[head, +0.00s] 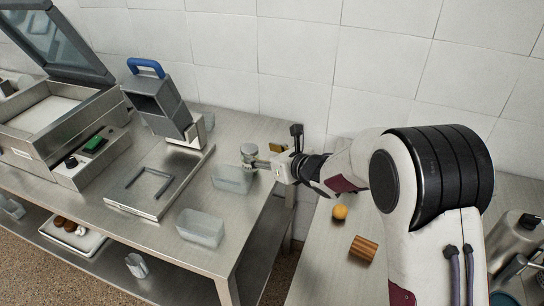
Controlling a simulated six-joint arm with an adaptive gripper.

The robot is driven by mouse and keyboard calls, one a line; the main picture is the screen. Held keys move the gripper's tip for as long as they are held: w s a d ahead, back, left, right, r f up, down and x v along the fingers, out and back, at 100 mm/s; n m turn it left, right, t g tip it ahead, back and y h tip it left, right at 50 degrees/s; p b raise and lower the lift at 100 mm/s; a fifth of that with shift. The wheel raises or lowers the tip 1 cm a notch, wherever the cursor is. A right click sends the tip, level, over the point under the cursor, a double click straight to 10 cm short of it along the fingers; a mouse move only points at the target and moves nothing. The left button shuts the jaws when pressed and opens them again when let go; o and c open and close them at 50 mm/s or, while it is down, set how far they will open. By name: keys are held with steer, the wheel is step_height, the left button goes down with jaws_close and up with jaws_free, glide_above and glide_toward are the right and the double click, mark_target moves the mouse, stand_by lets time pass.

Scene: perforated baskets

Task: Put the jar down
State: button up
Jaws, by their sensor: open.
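A small jar (249,150) with a grey round top shows at the back right corner of a clear basket (230,180) on the steel table. My gripper (262,163) reaches in from the right with its fingertips right at the jar. Its jaws are open. The fingers and the basket rim hide the jar's lower part, so I cannot tell whether it stands in the basket or behind it, or whether the fingers touch it.
A second clear basket (200,228) stands nearer the table's front edge. A machine with a blue handle (145,67) and a flat metal plate (150,190) are to the left. An orange ball (339,212) and a striped wooden block (364,248) lie on the right counter, across a gap.

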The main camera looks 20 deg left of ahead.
steer(key=shift+v, duration=2.15)
steer(key=w+d+r+m+t+h, duration=0.1)
steer(key=d+r+m+t+h, duration=0.1)
steer(key=d+r+m, duration=0.35)
steer(key=w+d+r+m+t+h, duration=0.1)
steer(key=d+r+m+h, duration=0.2)
steer(key=d+m, duration=0.45)
steer(key=s+d+r+m+h, duration=0.2)
steer(key=s+d+m, duration=0.3)
steer(key=d, duration=0.4)
steer(key=s+d+r+m+h, duration=0.2)
steer(key=s+d+r+m, duration=0.1)
steer(key=d+m, duration=0.4)
steer(key=s+d+m+g+h, duration=0.2)
steer(key=s+d+m+h, duration=0.1)
steer(key=s+d+m, duration=0.85)
steer(key=s+f+m+g, duration=0.3)
steer(key=s+m, duration=0.7)
steer(key=s, duration=0.8)
steer(key=shift+f+m+y, duration=0.35)
steer(key=shift+f+y, duration=0.05)
steer(key=shift+f, duration=0.15)
